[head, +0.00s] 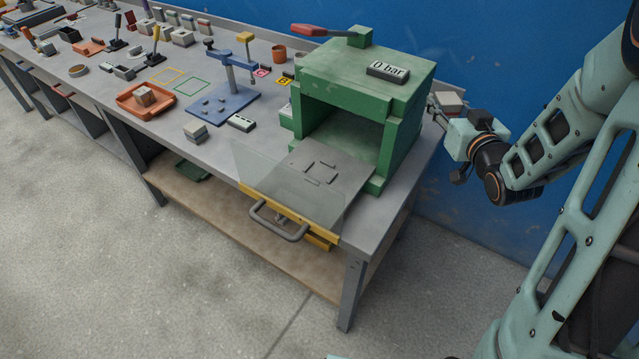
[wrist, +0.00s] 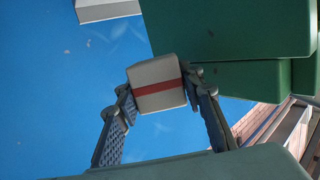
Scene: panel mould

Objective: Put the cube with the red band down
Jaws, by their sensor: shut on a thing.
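The pale cube with the red band (wrist: 158,86) is between the two fingers of my gripper (wrist: 160,92) in the wrist view, which is shut on it. It is held in the air, with the blue wall behind and the green press close by at the right. In the head view my gripper (head: 440,110) is at the right side of the green press (head: 345,100), near the wall; the held cube cannot be clearly made out there.
The press has an open front, a grey plate, a clear panel (head: 285,180) and a handle (head: 278,222) sticking out. An orange tray (head: 125,108) holds a block. A grey block (head: 195,132) and a blue stand (head: 228,100) are on the bench, with yellow (head: 167,77) and green (head: 191,86) outlines.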

